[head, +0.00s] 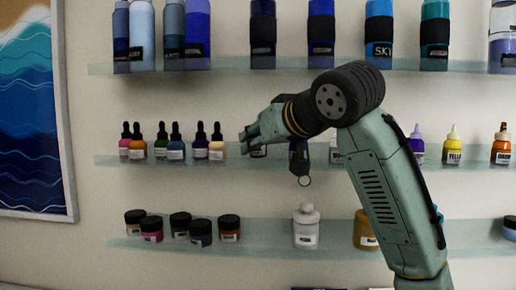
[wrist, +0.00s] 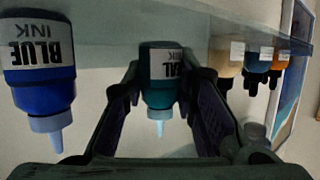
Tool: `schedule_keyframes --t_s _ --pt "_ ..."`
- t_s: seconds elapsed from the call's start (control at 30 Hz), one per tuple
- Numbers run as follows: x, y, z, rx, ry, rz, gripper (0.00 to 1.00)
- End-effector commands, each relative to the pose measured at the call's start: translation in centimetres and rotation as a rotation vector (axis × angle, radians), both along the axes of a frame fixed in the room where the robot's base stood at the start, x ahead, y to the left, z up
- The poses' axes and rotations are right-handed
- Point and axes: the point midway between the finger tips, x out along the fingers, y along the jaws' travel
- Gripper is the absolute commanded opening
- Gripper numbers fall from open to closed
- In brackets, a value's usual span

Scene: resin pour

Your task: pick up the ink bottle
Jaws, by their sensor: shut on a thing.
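The wrist view is upside down. A teal ink bottle (wrist: 160,92) with a pale nozzle and a white label, partly readable as teal ink, is between the two fingers of my gripper (wrist: 162,76). The gripper is shut on it. The bottle's base is at the glass shelf; I cannot tell whether it still touches. In the head view my gripper (head: 248,140) reaches left to the middle shelf and hides most of the bottle. A blue ink bottle (wrist: 40,75) stands beside it, at the left of the wrist view, clear of the fingers.
Several dropper bottles (head: 175,146) stand left on the middle shelf (head: 105,161). Yellow (head: 453,150) and orange (head: 501,150) nozzle bottles stand right. Tall bottles line the upper shelf (head: 225,67). Jars (head: 151,230) and a white bottle (head: 306,230) stand on the lower shelf. A wave painting (head: 30,110) hangs left.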

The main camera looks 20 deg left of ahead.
Motion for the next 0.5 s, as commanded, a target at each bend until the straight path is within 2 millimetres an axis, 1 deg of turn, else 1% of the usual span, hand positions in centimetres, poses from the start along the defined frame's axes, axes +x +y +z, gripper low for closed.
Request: schedule_keyframes --t_s 0.17,0.37,0.5 --pt "-0.1 0.1 2.3 0.000 -0.001 0.001 0.00" --pt "-4.0 -2.4 2.4 0.000 -0.006 0.001 0.00" --pt "-7.4 -4.3 2.7 0.000 -0.006 0.001 0.00"
